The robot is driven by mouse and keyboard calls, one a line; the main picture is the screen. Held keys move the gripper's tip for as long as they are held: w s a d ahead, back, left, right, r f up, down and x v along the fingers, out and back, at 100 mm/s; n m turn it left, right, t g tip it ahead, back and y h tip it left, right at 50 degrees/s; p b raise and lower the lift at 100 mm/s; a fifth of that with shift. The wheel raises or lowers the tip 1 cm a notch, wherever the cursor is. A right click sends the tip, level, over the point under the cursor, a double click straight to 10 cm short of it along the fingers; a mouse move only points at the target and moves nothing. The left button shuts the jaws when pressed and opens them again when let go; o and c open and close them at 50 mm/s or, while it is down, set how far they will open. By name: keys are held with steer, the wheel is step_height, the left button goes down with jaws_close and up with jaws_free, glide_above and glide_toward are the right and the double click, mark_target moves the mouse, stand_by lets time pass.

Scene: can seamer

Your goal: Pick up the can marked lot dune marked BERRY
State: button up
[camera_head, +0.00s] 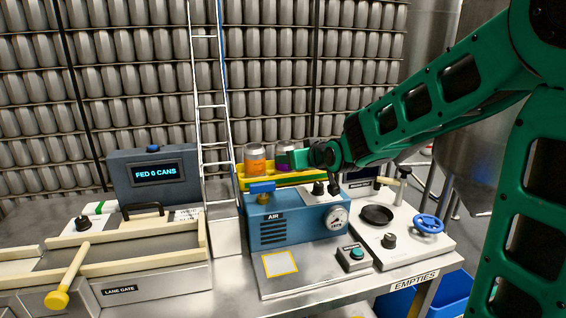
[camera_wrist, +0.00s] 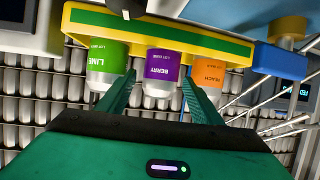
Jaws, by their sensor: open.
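The BERRY can (camera_wrist: 163,66) has a purple label and shows in the middle of the wrist view, upside down; its small lot line is too small to read surely. It stands in a yellow rack with a green strip (camera_wrist: 225,48), between a green LIME can (camera_wrist: 106,62) and an orange PEACH can (camera_wrist: 208,72). My gripper (camera_wrist: 159,78) is open, its two green fingers pointing at the BERRY can, one towards each side. I cannot tell whether they touch it. In the head view, the purple can (camera_head: 284,158) is partly hidden by my gripper (camera_head: 297,158); the orange can (camera_head: 255,160) stands to its left.
A blue AIR box (camera_head: 285,222) with a blue handle and gauge (camera_head: 337,217) stands in front of the rack. A ladder-like frame (camera_head: 211,110) rises left of it. A white machine panel (camera_head: 405,245) with a blue handwheel (camera_head: 428,223) is at right. A wall of stacked cans fills the back.

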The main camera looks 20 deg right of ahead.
steer(key=shift+r+x, duration=0.1)
steer(key=shift+x, duration=1.65)
steer(key=shift+r+x, duration=0.15)
steer(key=shift+x, duration=1.6)
steer(key=shift+a, duration=0.15)
steer(key=c, duration=0.8)
